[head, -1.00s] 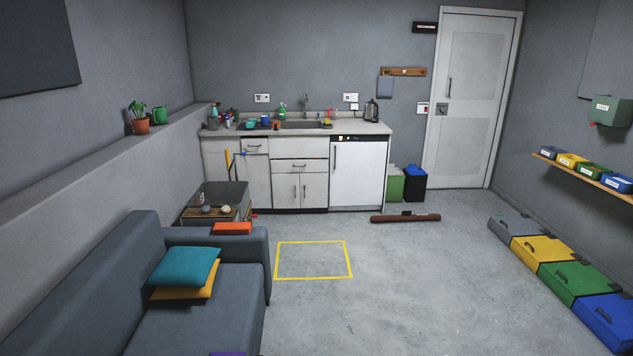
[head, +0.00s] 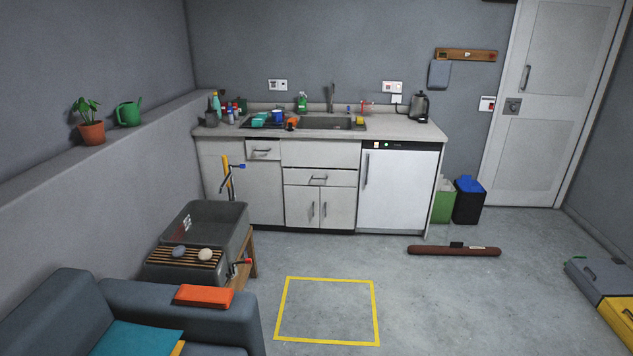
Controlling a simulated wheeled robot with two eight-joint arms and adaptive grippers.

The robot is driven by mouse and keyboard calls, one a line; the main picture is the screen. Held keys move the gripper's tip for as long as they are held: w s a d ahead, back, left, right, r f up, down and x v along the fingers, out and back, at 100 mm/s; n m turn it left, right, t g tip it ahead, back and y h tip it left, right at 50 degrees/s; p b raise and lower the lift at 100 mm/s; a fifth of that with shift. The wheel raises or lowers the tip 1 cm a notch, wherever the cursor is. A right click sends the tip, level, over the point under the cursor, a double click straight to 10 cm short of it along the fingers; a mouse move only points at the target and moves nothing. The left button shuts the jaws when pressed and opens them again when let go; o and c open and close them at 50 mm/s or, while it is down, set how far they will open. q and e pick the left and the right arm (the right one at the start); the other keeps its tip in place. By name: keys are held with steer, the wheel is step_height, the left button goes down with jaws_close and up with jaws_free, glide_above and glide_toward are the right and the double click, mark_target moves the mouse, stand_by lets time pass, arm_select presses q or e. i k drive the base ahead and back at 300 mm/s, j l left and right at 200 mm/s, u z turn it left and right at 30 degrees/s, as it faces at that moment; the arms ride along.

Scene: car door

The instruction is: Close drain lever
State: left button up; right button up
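A grey utility basin (head: 203,228) stands on a wooden stand between the sofa arm and the kitchen counter. A small red-handled lever (head: 242,262) sticks out low at the basin's right front, near its base; its exact setting is too small to tell. A yellow upright piece (head: 226,176) and a blue-handled tap part (head: 237,167) rise behind the basin. A slatted wooden rack with two stones (head: 192,254) lies at the basin's front. Neither of my grippers shows in the head view.
The grey sofa (head: 190,318) with an orange item (head: 204,295) stands in front of the basin. A yellow floor square (head: 328,280) marks clear floor to its right. A brown draught roll (head: 454,251) lies before the bins (head: 468,200). The counter (head: 410,130) runs along the back wall.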

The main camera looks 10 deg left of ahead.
mark_target(232, 264)
steer(key=i+u, duration=0.4)
steer(key=i+l+u, duration=0.2)
steer(key=u, duration=0.25)
steer(key=i+l+u, duration=0.7)
steer(key=i+l, duration=0.15)
steer(key=l, duration=0.15)
steer(key=i+l+u, duration=0.3)
steer(key=l, duration=0.35)
steer(key=i+l+u, duration=0.15)
steer(key=l, duration=0.25)
steer(key=i, duration=0.05)
